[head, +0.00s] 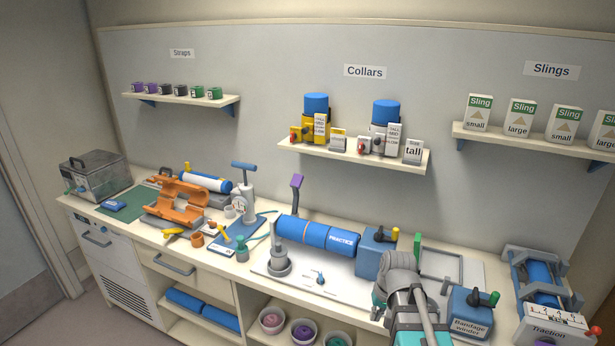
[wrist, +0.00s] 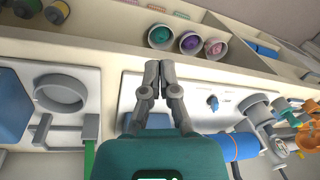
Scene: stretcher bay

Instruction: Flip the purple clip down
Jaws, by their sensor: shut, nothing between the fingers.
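The purple clip (head: 296,181) stands raised on a thin grey arm behind the left end of the blue practice roll (head: 316,234) in the head view. It tilts up and stands clear of the roll. I do not see purple of this clip in the wrist view; the blue roll shows there at the lower right (wrist: 240,147). My gripper (wrist: 171,68) is shut and empty, over the front part of the white board (wrist: 190,95). In the head view my arm is at the lower right, well to the right of the clip, and its fingertips are not clear.
A blue box (head: 372,252) with knobs stands at the roll's right end. A grey stepped post (head: 279,257) and a small blue knob (head: 320,278) are in front of the roll. The bandage winder (head: 470,315) is to the right. Bowls of coloured rolls (wrist: 161,36) sit below the counter.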

